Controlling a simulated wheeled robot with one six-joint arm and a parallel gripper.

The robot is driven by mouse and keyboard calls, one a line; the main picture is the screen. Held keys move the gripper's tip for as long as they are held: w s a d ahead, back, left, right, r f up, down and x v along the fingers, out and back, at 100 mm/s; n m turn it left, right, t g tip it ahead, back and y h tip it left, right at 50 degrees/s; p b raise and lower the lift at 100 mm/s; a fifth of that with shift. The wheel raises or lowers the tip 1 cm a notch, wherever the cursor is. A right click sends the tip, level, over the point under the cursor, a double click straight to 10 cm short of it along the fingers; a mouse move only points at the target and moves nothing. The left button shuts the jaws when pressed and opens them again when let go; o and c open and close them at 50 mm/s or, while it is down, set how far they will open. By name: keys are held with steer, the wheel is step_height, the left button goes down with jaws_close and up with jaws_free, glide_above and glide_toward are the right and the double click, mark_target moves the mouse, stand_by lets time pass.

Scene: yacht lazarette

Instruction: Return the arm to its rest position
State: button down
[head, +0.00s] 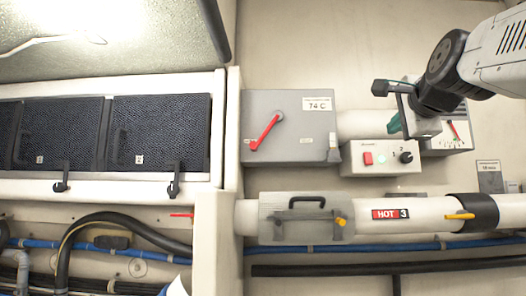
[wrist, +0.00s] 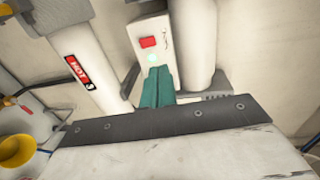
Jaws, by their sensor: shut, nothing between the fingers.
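My arm reaches in from the upper right in the head view. My gripper (head: 395,123) has teal fingers and is in front of the wall near the white control box (head: 352,158). In the wrist view my gripper (wrist: 157,84) shows its teal fingers shut together with nothing between them. Beyond the fingertips, the control box (wrist: 148,38) shows a red button and a lit green light. I cannot tell the exact gap between the fingertips and the box.
A grey box (head: 290,100) with a red lever is left of the arm. A pipe labelled HOT 3 (head: 425,213) runs below, with a black-handled cover (head: 290,228) and yellow levers. A gauge box (head: 447,145) is partly behind my gripper. Black mesh panels (head: 160,130) are at left.

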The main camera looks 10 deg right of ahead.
steer(key=shift+s, duration=0.2)
steer(key=s+a+f+n+g+y, duration=0.15)
steer(key=f+n+g, duration=0.3)
steer(key=f, duration=0.75)
steer(key=s+a+f+n+g+y, duration=0.1)
steer(key=a+f+n+g+y, duration=0.15)
steer(key=f+n, duration=0.65)
steer(key=s+a+f+n+g, duration=0.2)
steer(key=s+f, duration=0.3)
steer(key=f, duration=0.4)
steer(key=s+a+f+n+g, duration=0.3)
steer(key=s+a+f, duration=0.2)
steer(key=f, duration=0.4)
steer(key=s+a+f+n+g, duration=0.2)
steer(key=s+f, duration=0.3)
steer(key=f, duration=0.4)
steer(key=shift+a+f+n+g+y, duration=0.2)
steer(key=shift+a+n+g+y, duration=0.25)
steer(key=shift+a, duration=0.35)
